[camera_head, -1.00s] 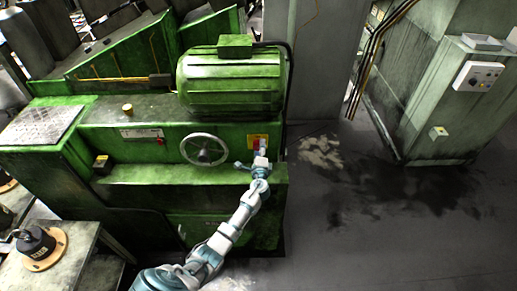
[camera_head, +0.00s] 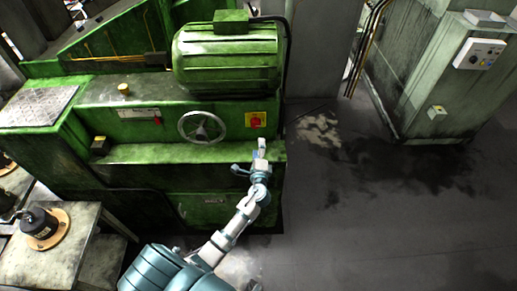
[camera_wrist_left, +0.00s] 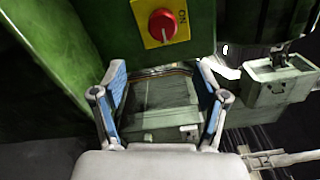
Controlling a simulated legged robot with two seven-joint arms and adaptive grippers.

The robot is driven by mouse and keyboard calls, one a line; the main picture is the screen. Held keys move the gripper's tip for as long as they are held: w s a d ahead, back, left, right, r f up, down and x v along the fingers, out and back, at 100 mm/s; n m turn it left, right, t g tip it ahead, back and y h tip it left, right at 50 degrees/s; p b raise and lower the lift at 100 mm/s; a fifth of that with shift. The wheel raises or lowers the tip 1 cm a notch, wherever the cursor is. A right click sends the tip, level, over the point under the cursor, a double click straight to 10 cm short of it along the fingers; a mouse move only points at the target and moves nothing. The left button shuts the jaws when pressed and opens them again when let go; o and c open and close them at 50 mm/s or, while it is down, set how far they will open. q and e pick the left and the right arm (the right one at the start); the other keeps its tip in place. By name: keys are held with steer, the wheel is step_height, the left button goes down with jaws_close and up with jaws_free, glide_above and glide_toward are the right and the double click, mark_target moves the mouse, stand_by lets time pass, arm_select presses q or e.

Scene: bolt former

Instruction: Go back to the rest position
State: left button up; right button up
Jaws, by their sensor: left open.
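My left gripper (camera_head: 251,158) is open and empty in front of the green machine (camera_head: 150,150), below its red switch. In the left wrist view its two blue-padded fingers (camera_wrist_left: 164,95) stand apart with nothing between them. The red rotary switch (camera_head: 257,119) on a yellow plate is on the machine's front; it also shows in the left wrist view (camera_wrist_left: 162,26), above and beyond the fingers, apart from them. My right gripper is not in view.
A handwheel (camera_head: 201,127) sits left of the switch, and a large green motor (camera_head: 228,58) stands on top. A table (camera_head: 50,268) with a black round device (camera_head: 40,227) is at lower left. A grey-green cabinet (camera_head: 440,75) stands at right. The floor (camera_head: 400,220) between is clear.

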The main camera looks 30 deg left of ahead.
arm_select(q)
steer(key=shift+a, duration=0.15)
